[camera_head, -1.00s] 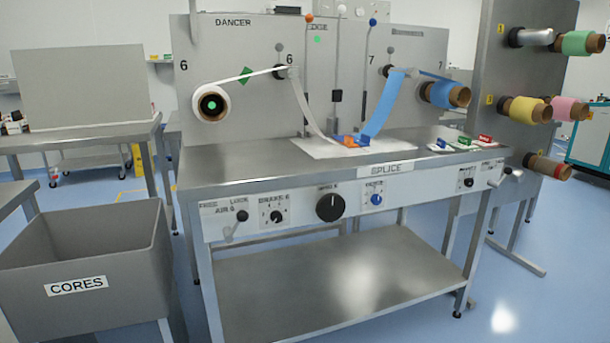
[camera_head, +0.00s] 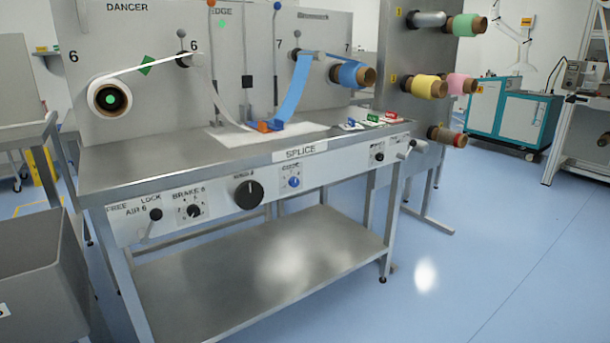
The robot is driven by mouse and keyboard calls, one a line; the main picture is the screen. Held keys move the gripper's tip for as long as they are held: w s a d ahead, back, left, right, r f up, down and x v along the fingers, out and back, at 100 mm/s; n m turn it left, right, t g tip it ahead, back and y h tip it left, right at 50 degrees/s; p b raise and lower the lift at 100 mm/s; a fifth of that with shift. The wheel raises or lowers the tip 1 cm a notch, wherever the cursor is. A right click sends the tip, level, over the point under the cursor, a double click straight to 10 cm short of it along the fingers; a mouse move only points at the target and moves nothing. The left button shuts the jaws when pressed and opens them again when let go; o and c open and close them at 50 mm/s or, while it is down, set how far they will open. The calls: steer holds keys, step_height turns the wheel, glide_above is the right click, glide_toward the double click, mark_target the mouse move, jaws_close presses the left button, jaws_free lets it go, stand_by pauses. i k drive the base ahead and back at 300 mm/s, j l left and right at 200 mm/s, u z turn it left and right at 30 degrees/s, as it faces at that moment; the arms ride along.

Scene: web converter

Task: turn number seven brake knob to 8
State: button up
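The splice table's front panel (camera_head: 325,162) carries a row of controls. Toward its right end is a small black knob (camera_head: 379,157) on a white plate. By its place on the side of station 7 it looks like the number seven brake knob, but its label and dial marks are too small to read. The similar knob labelled BRAKE 6 (camera_head: 194,211) is at the left, with its own dial plate. My gripper is not in view.
A lever (camera_head: 405,151) sticks out at the panel's right end. A large black knob (camera_head: 248,194) and a blue knob (camera_head: 294,182) are mid-panel. A grey bin (camera_head: 35,260) stands at lower left. The blue floor (camera_head: 480,250) is open in front and to the right.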

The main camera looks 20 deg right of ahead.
mark_target(379, 158)
steer(key=i+l, duration=0.15)
steer(key=l, duration=0.4)
steer(key=i+l, duration=0.2)
steer(key=l, duration=0.35)
steer(key=i+l, duration=0.15)
steer(key=l, duration=0.4)
steer(key=i+l, duration=0.15)
steer(key=l, duration=0.45)
steer(key=i+l, duration=0.2)
steer(key=l, duration=0.35)
steer(key=i+l, duration=0.15)
steer(key=l, duration=0.4)
steer(key=i+l, duration=0.15)
steer(key=l, duration=0.4)
steer(key=i+l, duration=0.2)
steer(key=l, duration=0.35)
steer(key=u, duration=0.05)
